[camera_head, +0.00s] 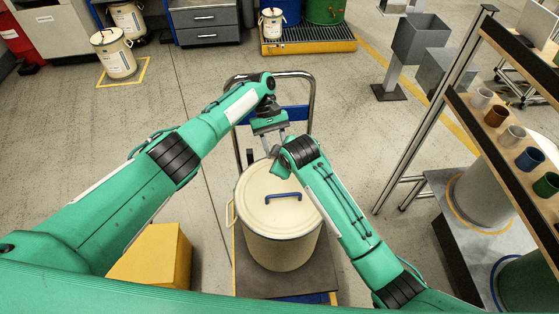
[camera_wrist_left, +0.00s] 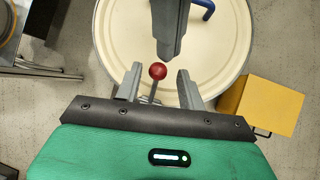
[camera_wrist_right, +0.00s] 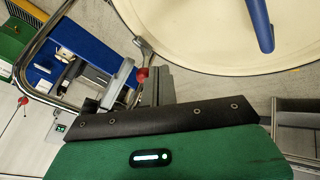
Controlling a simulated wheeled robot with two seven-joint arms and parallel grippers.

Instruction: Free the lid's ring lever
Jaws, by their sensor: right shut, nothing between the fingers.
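A cream drum (camera_head: 280,240) with a pale lid (camera_head: 262,212) and a blue handle (camera_head: 283,196) stands in front of me. The lever's red ball knob (camera_wrist_left: 158,71) is at the lid's far rim, on a thin metal rod; it also shows in the right wrist view (camera_wrist_right: 142,74). My left gripper (camera_wrist_left: 159,88) is open, its fingers on either side of the knob and rod; contact cannot be told. My right gripper (camera_wrist_right: 152,82) is shut and empty close beside the knob; its grey fingers show over the lid in the left wrist view (camera_wrist_left: 170,30). The head view hides the knob.
The drum stands on a trolley with a metal push bar (camera_head: 312,95) just beyond the grippers. A yellow box (camera_head: 160,258) is at the left. A rack (camera_head: 515,150) with several coloured cups is at the right. Open floor lies at the left.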

